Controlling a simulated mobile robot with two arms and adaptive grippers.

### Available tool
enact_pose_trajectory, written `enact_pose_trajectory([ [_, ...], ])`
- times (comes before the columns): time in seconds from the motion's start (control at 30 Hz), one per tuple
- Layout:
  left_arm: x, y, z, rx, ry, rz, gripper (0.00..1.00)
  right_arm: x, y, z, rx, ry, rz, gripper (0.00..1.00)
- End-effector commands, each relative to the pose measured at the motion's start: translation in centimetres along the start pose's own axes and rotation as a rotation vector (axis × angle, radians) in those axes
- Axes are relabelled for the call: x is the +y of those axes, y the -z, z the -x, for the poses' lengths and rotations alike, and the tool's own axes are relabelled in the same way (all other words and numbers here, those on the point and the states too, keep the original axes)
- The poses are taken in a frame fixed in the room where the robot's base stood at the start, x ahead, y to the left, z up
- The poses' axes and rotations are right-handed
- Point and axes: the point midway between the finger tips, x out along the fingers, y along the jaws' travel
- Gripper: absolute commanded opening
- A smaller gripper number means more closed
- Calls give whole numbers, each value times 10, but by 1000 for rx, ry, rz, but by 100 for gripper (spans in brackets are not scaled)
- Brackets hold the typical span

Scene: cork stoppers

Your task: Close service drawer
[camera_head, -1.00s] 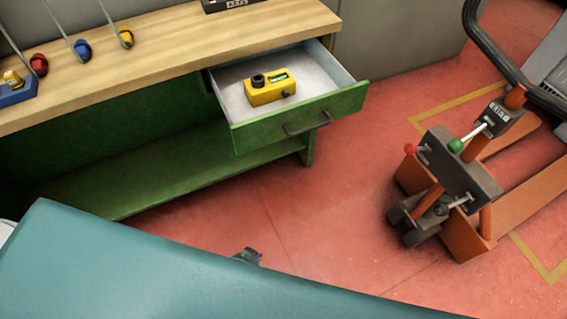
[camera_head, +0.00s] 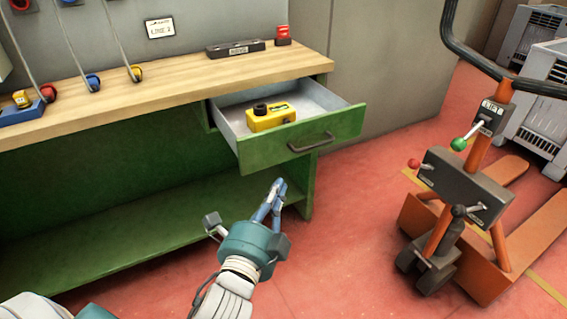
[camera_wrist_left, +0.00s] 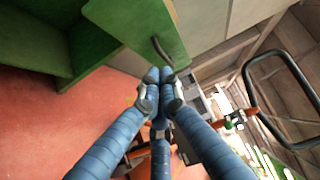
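The green service drawer (camera_head: 305,140) is pulled out of the workbench, with a dark bar handle (camera_head: 311,143) on its front. A yellow device with a black knob (camera_head: 270,116) lies inside it. My left gripper (camera_head: 278,187) is in front of and below the drawer, apart from it in the head view. Its blue fingers are together and hold nothing visible. In the left wrist view the fingertips (camera_wrist_left: 158,76) point toward the green drawer front (camera_wrist_left: 135,22) and its handle (camera_wrist_left: 161,48); the exact gap is hard to tell. My right gripper is not in view.
The wooden bench top (camera_head: 180,85) carries a blue tray (camera_head: 20,112), a dark bar-shaped item (camera_head: 235,48) and a red item (camera_head: 283,35). A green lower shelf (camera_head: 140,220) lies under it. An orange pallet lift (camera_head: 465,200) stands at right. Red floor between is clear.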

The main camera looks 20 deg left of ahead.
Motion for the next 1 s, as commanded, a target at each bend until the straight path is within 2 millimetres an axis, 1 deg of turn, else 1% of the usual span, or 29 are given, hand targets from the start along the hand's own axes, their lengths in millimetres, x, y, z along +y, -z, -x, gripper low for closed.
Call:
enact_pose_trajectory([
  [0.23,-1,0,-46,1,4,1,0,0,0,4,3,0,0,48],
  [0.4,0,0,-81,0,2,1,0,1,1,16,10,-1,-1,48],
  [0.47,0,0,-92,1,1,3,0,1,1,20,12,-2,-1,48],
  [0.5,1,-6,-96,-1,1,-2,0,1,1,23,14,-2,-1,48],
  [0.6,1,-17,-105,0,-1,-1,0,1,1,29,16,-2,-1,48],
  [0.73,1,-25,-113,1,-1,1,0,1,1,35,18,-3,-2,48],
  [1.0,1,-28,-116,2,-3,3,0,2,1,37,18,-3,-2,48],
])
